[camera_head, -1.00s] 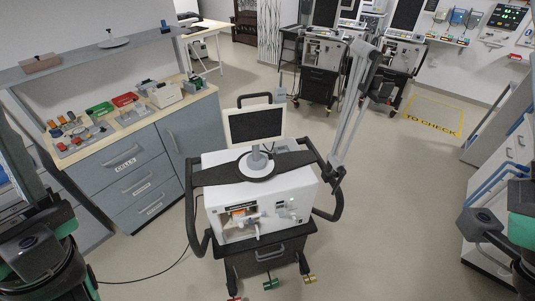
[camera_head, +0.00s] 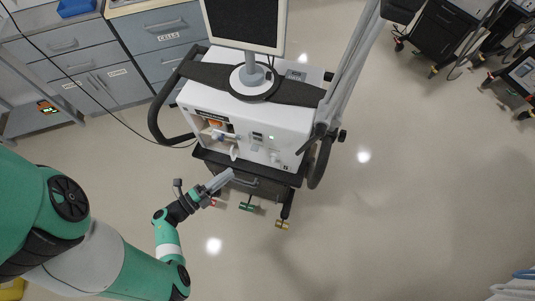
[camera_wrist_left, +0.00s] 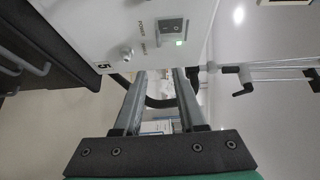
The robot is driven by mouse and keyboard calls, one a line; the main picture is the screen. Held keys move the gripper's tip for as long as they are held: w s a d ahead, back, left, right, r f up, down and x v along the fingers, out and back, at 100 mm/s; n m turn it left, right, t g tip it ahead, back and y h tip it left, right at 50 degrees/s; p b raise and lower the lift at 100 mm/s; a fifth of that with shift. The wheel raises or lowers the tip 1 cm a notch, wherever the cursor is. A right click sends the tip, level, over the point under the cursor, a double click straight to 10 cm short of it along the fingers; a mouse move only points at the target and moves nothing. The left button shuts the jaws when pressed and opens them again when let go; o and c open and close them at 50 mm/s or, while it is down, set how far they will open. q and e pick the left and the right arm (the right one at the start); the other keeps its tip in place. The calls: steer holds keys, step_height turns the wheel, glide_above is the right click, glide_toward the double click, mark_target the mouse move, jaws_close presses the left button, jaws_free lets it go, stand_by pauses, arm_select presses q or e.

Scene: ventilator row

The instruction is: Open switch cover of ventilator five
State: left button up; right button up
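The ventilator (camera_head: 240,125) is a white box on a dark wheeled cart, with a monitor (camera_head: 243,22) on top. Its front has a small green light (camera_head: 271,138) and connectors. In the left wrist view the panel (camera_wrist_left: 75,25) is upside down, labelled 5, with a dark power switch (camera_wrist_left: 172,28) beside a lit green light (camera_wrist_left: 179,43). I cannot make out whether a cover lies over the switch. My left gripper (camera_head: 220,180) is in front of the cart, below the panel. In the wrist view its fingers (camera_wrist_left: 160,80) are apart and empty. My right gripper is out of view.
A black handle (camera_head: 165,105) stands at the ventilator's left side and a jointed support arm (camera_head: 350,70) rises at its right. Drawer cabinets (camera_head: 150,35) stand behind left. Other carts (camera_head: 440,30) are at the upper right. Floor right of the cart is clear.

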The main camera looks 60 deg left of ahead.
arm_select(q)
steer(key=a+y, duration=0.1)
glide_toward(256, 142)
steer(key=w+a+f, duration=0.1)
steer(key=w+f, duration=0.1)
steer(key=w, duration=0.4)
steer(key=shift+n, duration=0.3)
steer(key=shift+c, duration=0.2)
jaws_close()
